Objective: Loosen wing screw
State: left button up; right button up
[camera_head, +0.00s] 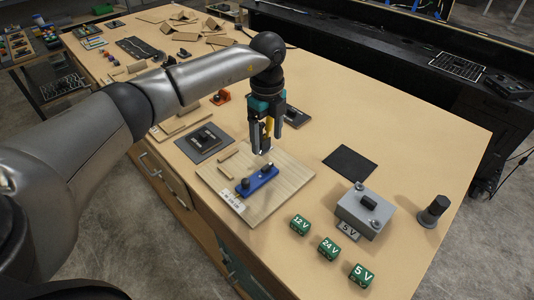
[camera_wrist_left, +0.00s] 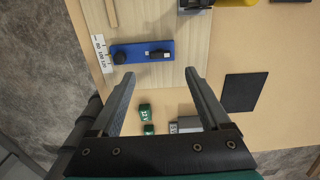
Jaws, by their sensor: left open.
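A blue bar (camera_head: 257,181) lies on a pale wooden board (camera_head: 283,199) and carries two black knobs. The knob at its left end (camera_wrist_left: 120,58) is round. The knob towards its right end (camera_wrist_left: 158,54) looks flatter and longer, like a wing screw. My left gripper (camera_head: 265,150) points down above the board, behind the bar in the head view. In the left wrist view its open, empty fingers (camera_wrist_left: 159,73) stand apart just below the bar in the picture, level with its right part. Contact with the bar is not visible.
Green cubes marked 12 V (camera_head: 300,224), 24 V (camera_head: 329,248) and 5 V (camera_head: 361,275) stand near the front edge. A grey box (camera_head: 367,210), a black cylinder (camera_head: 433,211) and a dark mat (camera_head: 350,163) lie to the right. A yellow object (camera_wrist_left: 237,2) is near the gripper.

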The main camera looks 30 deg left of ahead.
pick_arm(q)
notch_tip(320, 180, up, 6)
jog(key=shift+f, duration=0.1)
dwell(0.5)
